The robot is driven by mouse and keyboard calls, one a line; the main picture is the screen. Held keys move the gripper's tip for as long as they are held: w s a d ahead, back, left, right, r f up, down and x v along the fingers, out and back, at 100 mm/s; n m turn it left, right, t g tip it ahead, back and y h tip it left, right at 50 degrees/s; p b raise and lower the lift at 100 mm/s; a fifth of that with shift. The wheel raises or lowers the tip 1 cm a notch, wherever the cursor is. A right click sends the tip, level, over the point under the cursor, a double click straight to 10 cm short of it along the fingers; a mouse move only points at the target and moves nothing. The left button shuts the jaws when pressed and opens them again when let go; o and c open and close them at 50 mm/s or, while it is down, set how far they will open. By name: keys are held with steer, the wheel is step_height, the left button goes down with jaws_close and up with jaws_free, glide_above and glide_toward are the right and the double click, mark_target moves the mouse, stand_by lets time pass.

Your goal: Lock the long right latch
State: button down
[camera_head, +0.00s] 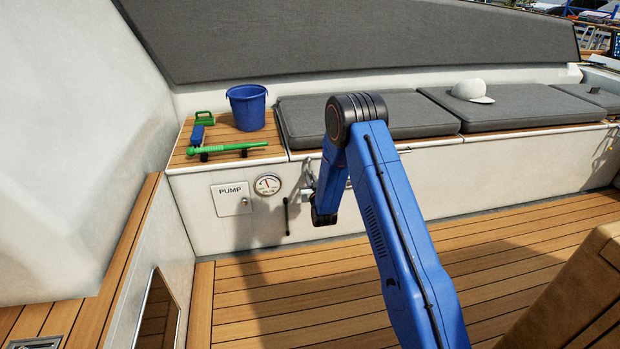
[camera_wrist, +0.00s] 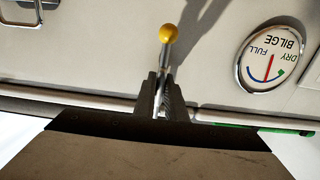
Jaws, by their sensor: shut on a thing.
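In the wrist view, which looks upside down, a slim metal lever with a yellow ball end (camera_wrist: 168,33) stands against the white bench front. This appears to be the long latch. My gripper (camera_wrist: 164,92) is shut on its metal shaft, with the ball sticking out beyond the fingertips. The ball points toward the top of the wrist picture. The lever's base is hidden between the jaws. In the head view, my blue arm covers most of the gripper and the latch by the bench front; a small metal part (camera_head: 308,170) shows beside the arm.
The round bilge gauge (camera_head: 267,184), also in the wrist view (camera_wrist: 270,58), and the PUMP panel (camera_head: 231,199) are left of my arm in the head view. The wooden deck (camera_head: 260,290) is clear.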

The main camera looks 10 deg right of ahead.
steer(key=shift+f, duration=0.1)
stand_by(0.3)
steer(key=c, duration=1.8)
jaws_free()
steer(key=shift+c, duration=0.2)
steer(key=s, duration=1.7)
steer(key=shift+s, duration=0.25)
